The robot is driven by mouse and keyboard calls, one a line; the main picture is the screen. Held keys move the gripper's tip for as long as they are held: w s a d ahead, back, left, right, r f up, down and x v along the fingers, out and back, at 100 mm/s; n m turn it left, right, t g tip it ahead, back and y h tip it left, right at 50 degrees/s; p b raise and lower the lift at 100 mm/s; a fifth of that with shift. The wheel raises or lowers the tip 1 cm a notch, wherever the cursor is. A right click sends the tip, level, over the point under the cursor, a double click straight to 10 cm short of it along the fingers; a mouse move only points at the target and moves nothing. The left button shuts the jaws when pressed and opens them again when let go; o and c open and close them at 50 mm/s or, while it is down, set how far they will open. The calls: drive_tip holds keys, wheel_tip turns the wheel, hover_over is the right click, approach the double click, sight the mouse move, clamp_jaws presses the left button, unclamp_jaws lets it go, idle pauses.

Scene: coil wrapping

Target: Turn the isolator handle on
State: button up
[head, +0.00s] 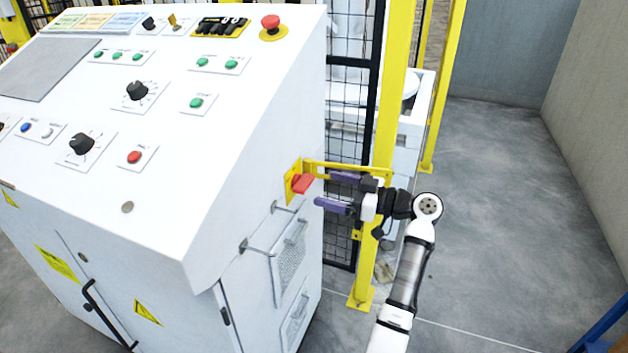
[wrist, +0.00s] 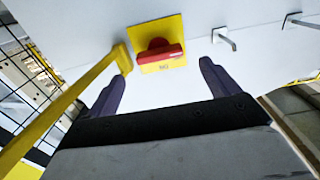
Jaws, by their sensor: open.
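The isolator handle (head: 303,184) is a red knob on a yellow plate (head: 290,178) on the right side wall of the white control cabinet. In the wrist view the red handle (wrist: 160,54) lies lengthwise across the picture on its yellow plate (wrist: 172,28), ahead of and between my fingers. My gripper (head: 328,190) is open, with its two purple fingers pointing at the cabinet wall. The fingertips (wrist: 158,76) also show in the wrist view, apart from the handle, with nothing between them.
A yellow rail (head: 345,168) runs from near the plate to a yellow post (head: 390,110); it passes close to my left finger in the wrist view. Metal hooks (head: 258,246) stick out of the cabinet wall. A black mesh fence stands behind. The grey floor (head: 500,170) at right is open.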

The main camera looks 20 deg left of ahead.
sight(310, 184)
drive_tip(key=a+p, duration=0.1)
drive_tip(key=a, duration=0.4)
drive_tip(key=shift+w, duration=0.1)
drive_tip(key=c, duration=1)
